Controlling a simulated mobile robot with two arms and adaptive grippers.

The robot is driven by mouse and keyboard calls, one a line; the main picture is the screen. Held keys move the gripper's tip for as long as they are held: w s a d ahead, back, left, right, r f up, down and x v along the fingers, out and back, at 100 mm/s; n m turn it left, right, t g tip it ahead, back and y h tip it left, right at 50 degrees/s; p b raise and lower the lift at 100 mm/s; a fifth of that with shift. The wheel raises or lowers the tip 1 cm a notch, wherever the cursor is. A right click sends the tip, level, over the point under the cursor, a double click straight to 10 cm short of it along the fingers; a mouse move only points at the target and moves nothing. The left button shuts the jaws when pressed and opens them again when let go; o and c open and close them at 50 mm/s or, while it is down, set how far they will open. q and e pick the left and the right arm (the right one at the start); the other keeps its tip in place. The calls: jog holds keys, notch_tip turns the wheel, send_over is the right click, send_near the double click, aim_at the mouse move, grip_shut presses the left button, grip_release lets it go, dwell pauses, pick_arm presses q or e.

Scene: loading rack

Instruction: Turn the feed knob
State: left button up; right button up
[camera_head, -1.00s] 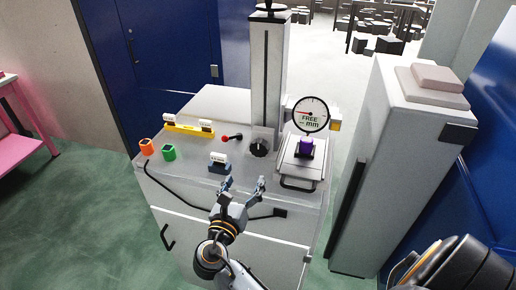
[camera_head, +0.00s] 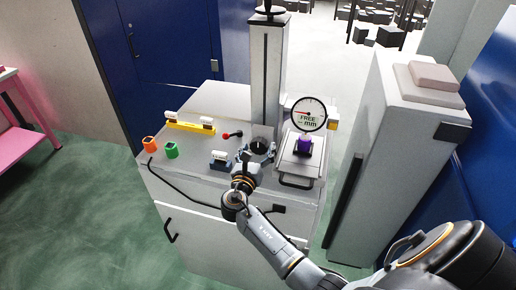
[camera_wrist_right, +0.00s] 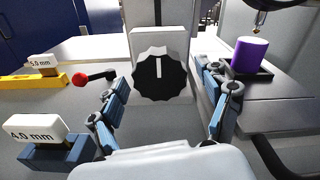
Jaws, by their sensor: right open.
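The feed knob (camera_wrist_right: 160,74) is a black scalloped dial with a white line pointing straight up, on a grey block at the foot of the column. In the head view the knob (camera_head: 259,146) is partly hidden by my right gripper. My right gripper (camera_head: 258,152) is open, with its fingers to either side of the knob. In the right wrist view my right gripper (camera_wrist_right: 165,105) has one blue finger low left and one low right of the knob, both apart from it. My left gripper is not in view.
A purple cylinder (camera_wrist_right: 250,54) sits on a plate right of the knob, under a gauge (camera_head: 309,115) reading FREE mm. A red-tipped lever (camera_wrist_right: 80,79), a 4.0 mm block (camera_wrist_right: 42,134) and a yellow holder (camera_head: 190,126) lie left.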

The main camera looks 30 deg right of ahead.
jog(key=shift+c, duration=0.2)
jog(key=c, duration=1.1)
